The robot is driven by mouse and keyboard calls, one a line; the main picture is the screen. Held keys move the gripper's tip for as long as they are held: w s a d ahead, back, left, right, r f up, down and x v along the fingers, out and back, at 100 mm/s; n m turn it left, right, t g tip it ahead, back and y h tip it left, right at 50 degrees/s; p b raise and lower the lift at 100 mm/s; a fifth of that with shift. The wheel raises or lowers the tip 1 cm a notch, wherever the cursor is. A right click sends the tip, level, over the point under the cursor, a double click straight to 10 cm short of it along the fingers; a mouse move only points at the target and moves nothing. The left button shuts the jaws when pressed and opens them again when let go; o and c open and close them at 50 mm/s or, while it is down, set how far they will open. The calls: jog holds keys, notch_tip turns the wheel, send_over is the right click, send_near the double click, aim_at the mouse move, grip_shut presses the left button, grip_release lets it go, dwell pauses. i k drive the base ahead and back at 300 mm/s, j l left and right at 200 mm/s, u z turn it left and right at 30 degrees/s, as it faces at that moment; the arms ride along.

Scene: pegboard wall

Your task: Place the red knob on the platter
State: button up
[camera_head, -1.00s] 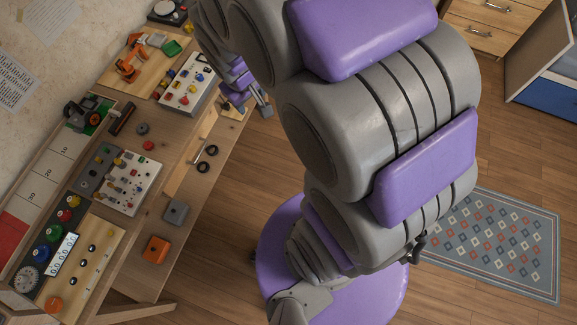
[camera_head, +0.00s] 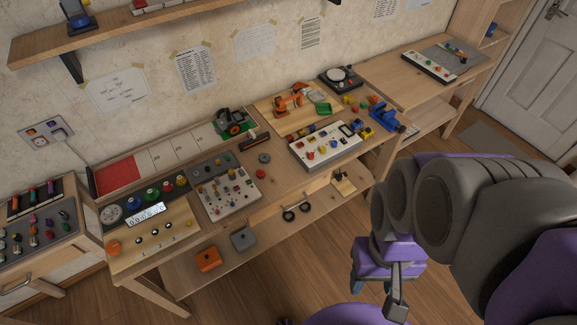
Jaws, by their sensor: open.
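A small red knob (camera_head: 261,174) lies on the wooden workbench, just right of the grey and white control panel. A turntable (camera_head: 354,83) stands at the back of the bench, and its pale round platter (camera_head: 340,74) looks empty. My gripper (camera_head: 378,290) hangs at the lower right, in front of the bench and away from both the knob and the platter. Its fingers are partly hidden by the wrist, and it is open with nothing seen in it.
A dark disc (camera_head: 264,158) lies just behind the knob. A white switch panel (camera_head: 325,147), an orange robot-arm model (camera_head: 290,99) and a blue vise (camera_head: 385,117) stand between the knob and the turntable area. Open floor lies in front of the bench.

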aim_at(335, 73)
jog(key=i+l+u, duration=0.1)
jog(key=i+l, duration=0.85)
jog(key=l+u, duration=0.1)
jog(key=u, duration=1.55)
jog(key=i+l, duration=0.05)
jog(key=l, duration=0.05)
